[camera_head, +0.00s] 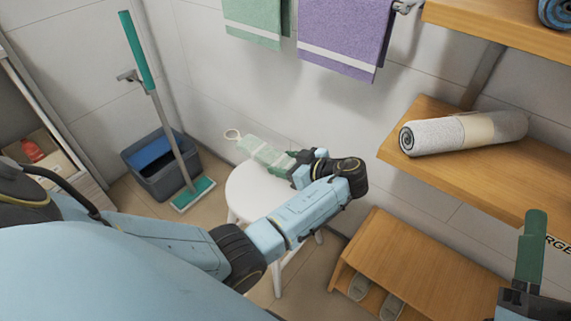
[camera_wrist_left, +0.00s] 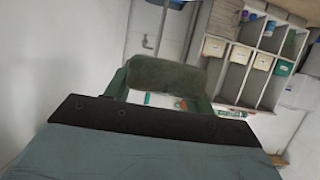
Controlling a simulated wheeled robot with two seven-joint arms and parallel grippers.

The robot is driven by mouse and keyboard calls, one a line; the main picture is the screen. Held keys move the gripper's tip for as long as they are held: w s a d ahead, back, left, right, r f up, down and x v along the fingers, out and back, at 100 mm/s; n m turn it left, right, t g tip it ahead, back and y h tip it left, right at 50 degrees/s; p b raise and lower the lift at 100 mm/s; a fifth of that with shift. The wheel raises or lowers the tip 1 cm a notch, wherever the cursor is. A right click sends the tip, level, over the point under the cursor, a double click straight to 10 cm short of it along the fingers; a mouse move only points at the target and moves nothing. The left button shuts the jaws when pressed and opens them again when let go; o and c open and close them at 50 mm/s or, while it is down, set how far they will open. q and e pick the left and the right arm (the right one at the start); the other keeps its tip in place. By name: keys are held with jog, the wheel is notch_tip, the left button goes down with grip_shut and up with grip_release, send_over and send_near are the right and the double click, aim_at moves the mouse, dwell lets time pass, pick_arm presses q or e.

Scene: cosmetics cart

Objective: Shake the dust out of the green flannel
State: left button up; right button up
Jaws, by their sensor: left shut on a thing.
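The green flannel (camera_head: 260,151) is pale green with a whitish band. In the head view it extends leftward from my left gripper (camera_head: 290,160), in front of the wall and over the white stool's top. I cannot tell whether it touches the stool. In the left wrist view, a dark green-grey roll of cloth (camera_wrist_left: 165,76) spans the space between the green fingers, and my left gripper is shut on it. My right gripper (camera_head: 531,255) shows at the lower right edge as a green finger on a dark base; its opening is not clear.
A white stool (camera_head: 243,193) stands below the left gripper. A grey bucket (camera_head: 165,182) and mop (camera_head: 150,90) stand at left. Green (camera_head: 255,18) and purple (camera_head: 342,35) towels hang above. A wooden shelf (camera_head: 540,165) with a rolled towel (camera_head: 460,133) and a low bench (camera_head: 415,265) are right.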

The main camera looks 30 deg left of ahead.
pick_arm(q)
jog(key=shift+r, duration=0.5)
jog(key=shift+f, duration=0.1)
